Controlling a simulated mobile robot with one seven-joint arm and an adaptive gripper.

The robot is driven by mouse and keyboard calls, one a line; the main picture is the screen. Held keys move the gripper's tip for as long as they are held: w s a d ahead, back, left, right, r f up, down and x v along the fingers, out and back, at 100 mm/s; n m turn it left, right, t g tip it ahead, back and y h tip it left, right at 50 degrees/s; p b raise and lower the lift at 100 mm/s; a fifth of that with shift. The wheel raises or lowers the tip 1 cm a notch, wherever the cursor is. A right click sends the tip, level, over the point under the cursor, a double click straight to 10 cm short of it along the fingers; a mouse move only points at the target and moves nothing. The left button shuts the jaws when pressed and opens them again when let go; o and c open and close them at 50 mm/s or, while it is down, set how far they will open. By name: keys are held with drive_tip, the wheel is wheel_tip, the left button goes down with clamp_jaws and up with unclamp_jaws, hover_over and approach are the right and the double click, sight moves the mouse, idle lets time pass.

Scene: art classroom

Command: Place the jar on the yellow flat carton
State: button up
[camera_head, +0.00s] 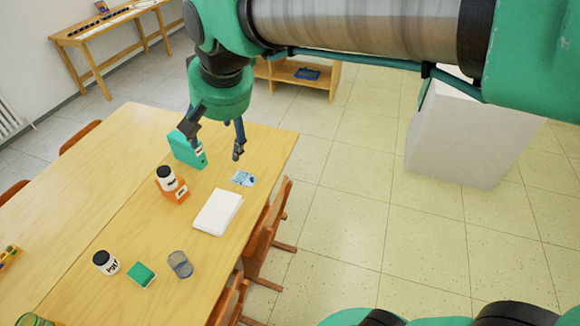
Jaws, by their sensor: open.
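A white jar with a black lid (105,263) stands upright on the wooden table at the near left. A second white jar with a black lid (167,179) is at an orange box (176,194); I cannot tell if it stands on the box or just behind it. A flat, pale cream-white carton (218,212) lies near the table's right edge; no clearly yellow flat carton shows. My gripper (213,143) is open and empty, pointing down above the far part of the table, apart from both jars. Its left finger partly overlaps a teal box (188,150).
A blue-white packet (243,178), a green sponge-like block (141,274) and a bluish see-through cup (180,265) are on the table (95,205). Wooden chairs (266,225) stand along its right edge. A white block (464,140) stands on the floor at right.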

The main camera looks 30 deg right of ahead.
drive_tip(key=s+d+f, duration=0.2)
drive_tip(key=s+d, duration=0.3)
drive_tip(key=s, duration=0.3)
drive_tip(key=s+d+f+n+t+h, duration=0.1)
drive_tip(key=s+d+f, duration=0.2)
drive_tip(key=s+d, duration=0.3)
drive_tip(key=s, duration=0.2)
drive_tip(key=shift+s+d+f, duration=0.25)
drive_tip(key=shift+s+f, duration=0.1)
drive_tip(key=shift+s, duration=0.05)
wheel_tip(320, 180, down, 3)
drive_tip(key=b, duration=0.3)
drive_tip(key=shift+f, duration=0.1)
